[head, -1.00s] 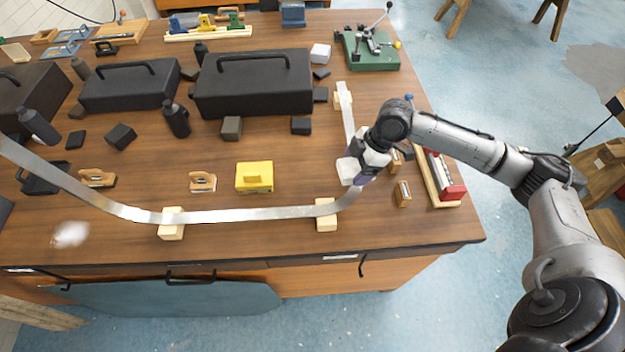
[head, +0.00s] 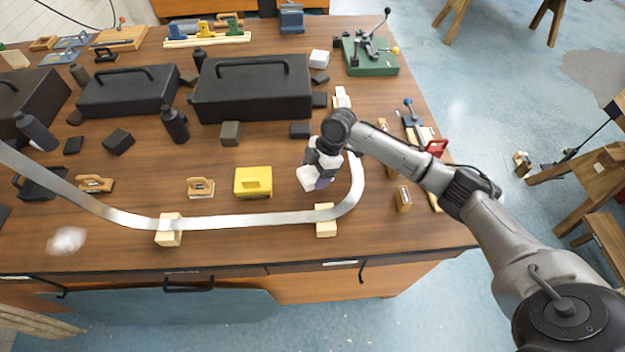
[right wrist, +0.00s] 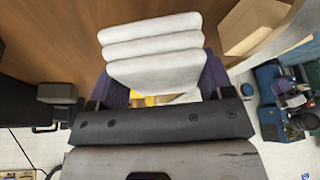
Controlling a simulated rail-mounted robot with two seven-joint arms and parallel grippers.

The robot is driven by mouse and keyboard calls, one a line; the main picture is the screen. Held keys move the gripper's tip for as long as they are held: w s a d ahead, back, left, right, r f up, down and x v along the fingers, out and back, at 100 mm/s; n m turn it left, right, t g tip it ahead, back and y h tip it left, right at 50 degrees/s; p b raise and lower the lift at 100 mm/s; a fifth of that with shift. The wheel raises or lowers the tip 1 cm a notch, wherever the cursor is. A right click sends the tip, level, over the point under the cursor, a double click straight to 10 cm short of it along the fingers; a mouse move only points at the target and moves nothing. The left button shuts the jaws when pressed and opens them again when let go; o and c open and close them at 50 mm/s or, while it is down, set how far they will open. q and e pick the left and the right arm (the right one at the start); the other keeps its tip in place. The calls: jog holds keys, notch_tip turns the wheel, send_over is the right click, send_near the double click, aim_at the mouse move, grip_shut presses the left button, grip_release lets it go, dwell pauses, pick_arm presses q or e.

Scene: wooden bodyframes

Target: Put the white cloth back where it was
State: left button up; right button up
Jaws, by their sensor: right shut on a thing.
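The folded white cloth (right wrist: 152,48), a thick stack of layers, is between the purple-sided fingers of my right gripper (right wrist: 160,84) in the right wrist view. In the head view, the cloth (head: 306,179) shows as a small white block at the tip of my right gripper (head: 318,172). The gripper is shut on it, over the table inside the bend of the metal strip. I cannot tell its exact height above the tabletop. My left gripper is not in view.
The curved metal strip (head: 250,221) stands on pale blocks (head: 168,230) around the work area. A yellow box (head: 253,182) lies left of the gripper. Black toolboxes (head: 252,88) stand behind. A white fluffy wad (head: 67,240) lies front left. Bare wood (head: 280,155) shows near the gripper.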

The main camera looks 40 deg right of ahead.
aim_at(313, 180)
jog(key=shift+w+a+f, duration=0.2)
jog(key=shift+w+f, duration=0.05)
jog(key=shift+w, duration=0.1)
jog(key=shift+f, duration=2.05)
jog(key=o, duration=0.9)
jog(key=shift+f, duration=0.1)
jog(key=v, duration=1.2)
